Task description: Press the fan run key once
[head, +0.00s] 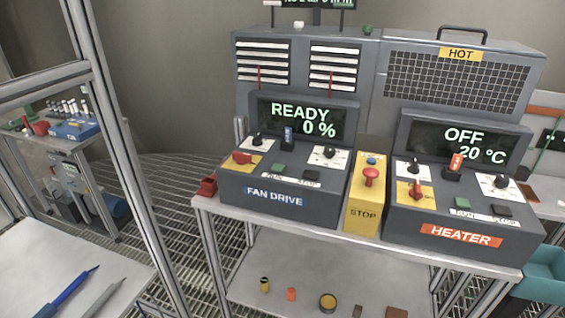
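The fan drive box (282,213) is a grey console on the bench, with a blue FAN DRIVE label on its front. Its display (304,119) reads READY, 0 %. The fan run key (279,168) is a small green key on the sloped top, with a white label strip in front of it. A dark key (311,175) sits to its right. A red handle on a yellow plate (243,160) is to its left, and black knobs and a blue-topped switch (288,136) are behind. Neither of my grippers is in view.
A yellow STOP box (364,212) with a red knob stands right of the fan drive. Beyond it is the heater console (455,222), its display (468,143) reading OFF, 20 °C. A metal frame post (118,140) rises at left, beside a white table (55,265) with pen-like tools.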

